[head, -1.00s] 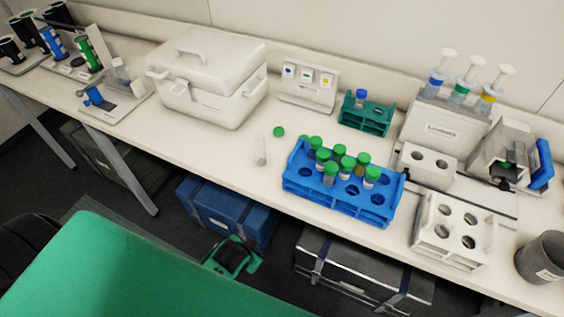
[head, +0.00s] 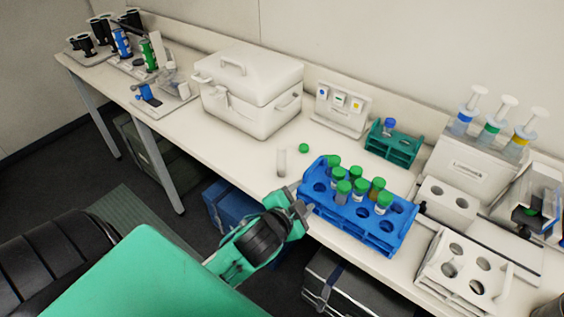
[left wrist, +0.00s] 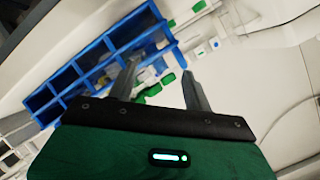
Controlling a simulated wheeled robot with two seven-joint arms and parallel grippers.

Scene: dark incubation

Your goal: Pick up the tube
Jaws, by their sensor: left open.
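A clear, uncapped tube (head: 282,162) stands upright on the white table, left of the blue rack (head: 372,237). A loose green cap (head: 304,148) lies just behind it. Several green-capped tubes (head: 343,191) stand in the blue rack. My left gripper (head: 302,208) is open and empty at the table's front edge, by the rack's left end and in front of the uncapped tube. In the left wrist view, the open fingers (left wrist: 159,72) point toward the table, with the blue rack (left wrist: 42,97) at left. Which small green pieces there are caps is hard to tell. My right gripper is out of view.
A white cooler box (head: 250,95) stands behind to the left. A teal rack (head: 391,148) with a blue-capped tube is behind the blue rack. White racks (head: 465,272) stand at right. The table between uncapped tube and cooler is clear.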

